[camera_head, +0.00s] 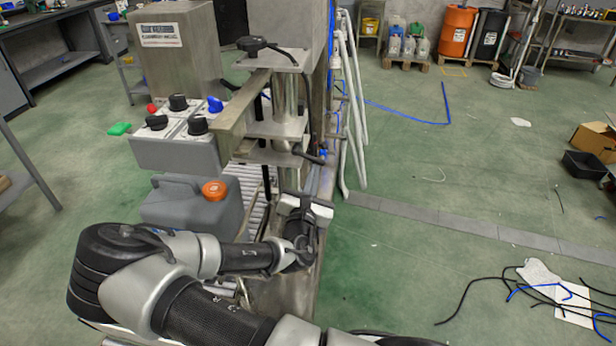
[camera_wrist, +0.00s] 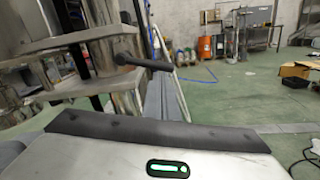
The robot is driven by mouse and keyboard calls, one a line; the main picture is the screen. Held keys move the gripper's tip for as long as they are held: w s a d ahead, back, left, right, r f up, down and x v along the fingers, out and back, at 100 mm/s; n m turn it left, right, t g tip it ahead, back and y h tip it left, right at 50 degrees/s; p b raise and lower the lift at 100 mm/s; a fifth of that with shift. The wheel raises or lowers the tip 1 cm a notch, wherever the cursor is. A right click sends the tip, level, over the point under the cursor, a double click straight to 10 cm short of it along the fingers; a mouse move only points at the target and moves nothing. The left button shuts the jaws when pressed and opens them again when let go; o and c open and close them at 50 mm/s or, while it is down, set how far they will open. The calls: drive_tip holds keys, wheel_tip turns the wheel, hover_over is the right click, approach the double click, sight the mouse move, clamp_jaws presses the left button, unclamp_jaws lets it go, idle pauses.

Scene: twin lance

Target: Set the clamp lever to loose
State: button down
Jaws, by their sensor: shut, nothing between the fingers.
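A black lever (camera_head: 309,156) sticks out to the right from a metal bracket on the upright steel column, and I take it to be the clamp lever. In the wrist view the lever (camera_wrist: 145,63) points right, with its round hub on the column at the left. My gripper (camera_head: 305,204) is shut and empty. It is below the lever in the head view, apart from it. In the wrist view only the gripper's grey body (camera_wrist: 160,155) and dark edge show along the bottom; the fingertips cannot be made out.
A second black handle (camera_head: 268,48) sits on top of the column. A grey control box (camera_head: 175,150) with several knobs and a grey jug (camera_head: 190,215) with an orange cap stand left of the column. White pipes (camera_head: 352,110) rise behind it. Open green floor lies to the right.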

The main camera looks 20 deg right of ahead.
drive_tip(key=shift+s+d+r+n, duration=0.2)
drive_tip(key=shift+r+n, duration=0.3)
drive_tip(key=shift+n, duration=0.4)
drive_tip(key=shift+s+d+r+n, duration=0.1)
drive_tip(key=shift+d+r+n, duration=0.15)
drive_tip(key=shift+r+n, duration=0.45)
drive_tip(key=shift+f+n, duration=0.1)
drive_tip(key=shift+n, duration=0.2)
